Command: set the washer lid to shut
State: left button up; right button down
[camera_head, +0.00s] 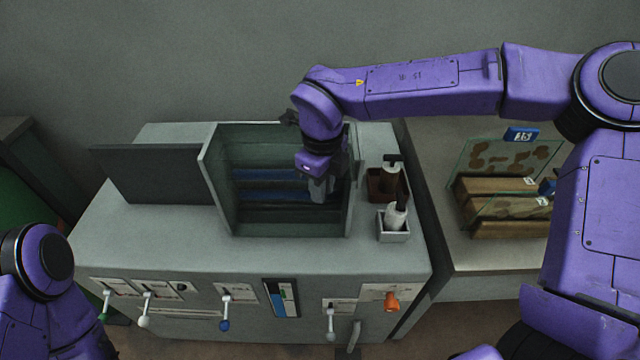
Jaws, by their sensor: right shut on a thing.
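The washer (150,250) is a grey cabinet with a raised, box-like opening on its top. Blue and dark bands (262,175) show inside the opening. A dark flat panel (150,173) stands out to the left of the opening; it may be the lid, but I cannot tell for sure. My right gripper (323,190) points down at the right part of the opening. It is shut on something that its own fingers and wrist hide. My left gripper is out of view; only part of my left arm shows at the lower left.
Levers, including a blue-tipped one (225,322) and an orange knob (391,301), line the front. A glass-sided case (505,190) stands farther right.

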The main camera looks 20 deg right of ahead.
jog(key=c, duration=1.3)
grip_release()
jog(key=shift+d+r, duration=0.1)
jog(key=shift+r, duration=0.05)
jog(key=shift+o, duration=1.2)
jog(key=shift+d, duration=0.1)
jog(key=shift+s+d, duration=0.15)
jog(key=shift+r, duration=0.35)
notch_tip(320, 180, up, 10)
jog(key=shift+f+b, duration=0.1)
jog(key=shift+b, duration=0.65)
